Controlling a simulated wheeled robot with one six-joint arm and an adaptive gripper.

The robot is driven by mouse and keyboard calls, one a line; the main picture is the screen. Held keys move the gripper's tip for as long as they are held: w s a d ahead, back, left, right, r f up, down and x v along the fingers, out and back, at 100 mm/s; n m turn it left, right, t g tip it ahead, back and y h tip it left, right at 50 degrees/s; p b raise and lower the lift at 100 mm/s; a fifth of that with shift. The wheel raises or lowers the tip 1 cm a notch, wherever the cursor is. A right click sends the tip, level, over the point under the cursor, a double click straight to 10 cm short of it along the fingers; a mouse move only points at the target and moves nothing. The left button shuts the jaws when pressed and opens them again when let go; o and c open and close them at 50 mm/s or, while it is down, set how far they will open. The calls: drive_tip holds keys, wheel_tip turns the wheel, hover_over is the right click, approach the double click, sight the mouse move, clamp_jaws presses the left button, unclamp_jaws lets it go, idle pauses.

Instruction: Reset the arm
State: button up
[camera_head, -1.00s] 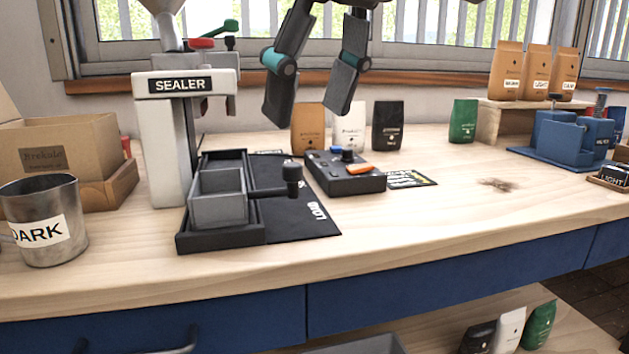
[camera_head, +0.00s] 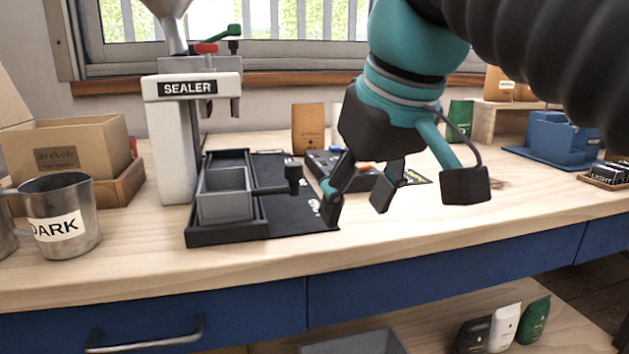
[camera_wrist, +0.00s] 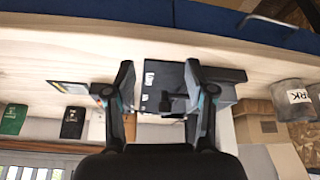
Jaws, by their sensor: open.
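My gripper (camera_head: 358,207) hangs over the middle of the workbench in the head view, its two fingers apart and nothing between them. In the wrist view my gripper (camera_wrist: 162,95) is also open, with the black mat and sealer fixture showing beyond the fingers. My arm crosses the upper right of the head view and hides part of the bench and bags behind it. The sealer (camera_head: 172,138) stands left of my gripper, with a grey open box (camera_head: 223,206) in its black tray (camera_head: 228,236).
A control box (camera_head: 322,162) with an orange switch lies behind my gripper, partly hidden. A steel cup marked DARK (camera_head: 75,240) and a cardboard box (camera_head: 100,140) stand at left. A blue fixture (camera_head: 556,140) stands at right. The front right bench top is clear.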

drive_tip(key=s+d+f+m, duration=0.1)
drive_tip(key=d+f, duration=0.2)
drive_tip(key=f, duration=0.6)
drive_tip(key=s+d+f+m+h+p, duration=0.1)
drive_tip(key=d+f, duration=0.3)
drive_tip(key=f, duration=0.5)
drive_tip(key=s+d+f+m+t+h, duration=0.1)
drive_tip(key=d+f+m, duration=0.2)
drive_tip(key=f, duration=0.6)
drive_tip(key=shift+s+d, duration=0.4)
drive_tip(key=shift+d, duration=0.15)
drive_tip(key=shift+f, duration=0.1)
drive_tip(key=shift+c, duration=0.3)
